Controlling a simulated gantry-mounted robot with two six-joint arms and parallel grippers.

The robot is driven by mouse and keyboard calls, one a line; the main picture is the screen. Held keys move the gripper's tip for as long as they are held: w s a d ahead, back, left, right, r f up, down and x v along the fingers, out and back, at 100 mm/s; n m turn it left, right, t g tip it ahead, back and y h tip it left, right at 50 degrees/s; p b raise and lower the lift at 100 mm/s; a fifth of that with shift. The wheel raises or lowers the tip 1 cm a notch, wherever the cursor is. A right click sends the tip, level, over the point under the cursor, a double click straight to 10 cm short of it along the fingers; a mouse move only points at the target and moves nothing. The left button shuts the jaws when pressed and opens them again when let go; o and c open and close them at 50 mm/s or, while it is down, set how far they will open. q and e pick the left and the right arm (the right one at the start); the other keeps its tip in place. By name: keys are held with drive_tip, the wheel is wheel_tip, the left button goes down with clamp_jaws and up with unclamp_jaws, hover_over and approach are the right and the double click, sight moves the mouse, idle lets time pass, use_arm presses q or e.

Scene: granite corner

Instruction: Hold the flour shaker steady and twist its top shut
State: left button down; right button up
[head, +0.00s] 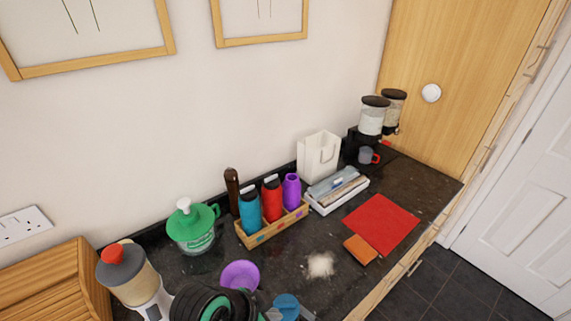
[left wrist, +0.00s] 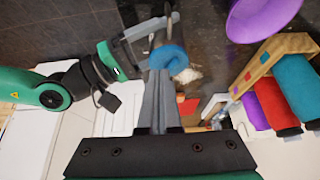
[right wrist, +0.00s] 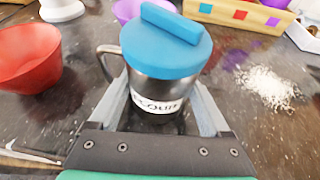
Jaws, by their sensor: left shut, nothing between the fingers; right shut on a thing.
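The flour shaker is a metal cup (right wrist: 150,92) with a side handle, a partly covered label and a blue top (right wrist: 166,45) with a raised bar. It stands upright on the dark counter. In the head view only its blue top (head: 287,304) shows clearly, at the bottom edge. My right gripper (right wrist: 160,112) is shut around the metal body, a finger on each side. My left gripper (left wrist: 159,74) is shut and empty, its fingertips close to the blue top (left wrist: 168,58). I cannot tell whether they touch it.
A purple bowl (head: 239,275) is behind the shaker; a red bowl (right wrist: 28,58) is to its left in the right wrist view. A wooden caddy (head: 279,228) holds bottles. Spilled flour (head: 320,265), an orange sponge (head: 360,249) and a red mat (head: 381,222) lie to the right.

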sight(286, 307)
use_arm(q)
wheel_tip(286, 307, up, 3)
drive_tip(key=shift+f, duration=0.2)
wheel_tip(286, 307, down, 6)
drive_tip(key=w+a, duration=0.1)
drive_tip(key=a, duration=0.1)
drive_tip(key=shift+w, duration=0.3)
idle(0.5)
drive_tip(key=shift+w+d, duration=0.2)
drive_tip(key=shift+d, duration=0.3)
idle(0.7)
drive_tip(key=shift+s+d, duration=0.5)
drive_tip(key=shift+s, duration=0.15)
idle(0.3)
drive_tip(key=shift+s+a, duration=0.1)
drive_tip(key=shift+s, duration=0.05)
